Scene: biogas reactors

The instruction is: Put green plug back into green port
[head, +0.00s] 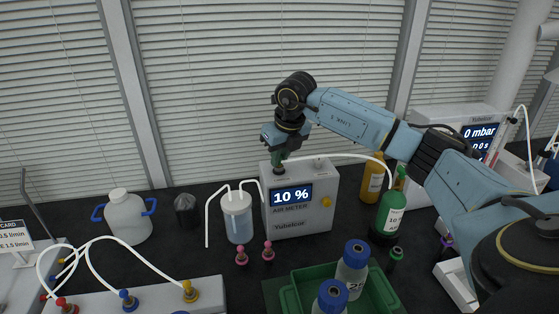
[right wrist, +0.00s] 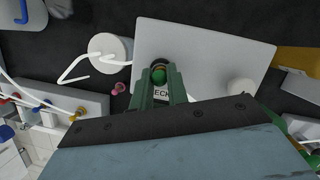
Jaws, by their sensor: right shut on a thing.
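My right gripper (head: 279,156) is at the top left of the air meter (head: 325,212), pointing down. In the right wrist view its fingers (right wrist: 159,88) are closed around a small round green plug (right wrist: 158,74). A white tube runs from beside the gripper across to the green bottle (head: 391,214). The plug sits over or in a dark fitting on the meter's top; the fingers hide whether it is seated. A green-topped fitting (head: 396,254) stands on the table right of the green tray. I cannot tell which fitting is the green port. My left gripper is not in view.
Two pink-topped fittings (head: 268,251) stand before the meter. A white tubed bottle (head: 238,218) is left of it. An orange bottle (head: 373,182) is right. A green tray (head: 291,299) holds blue-capped bottles. A block with coloured plugs (head: 150,299) is front left.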

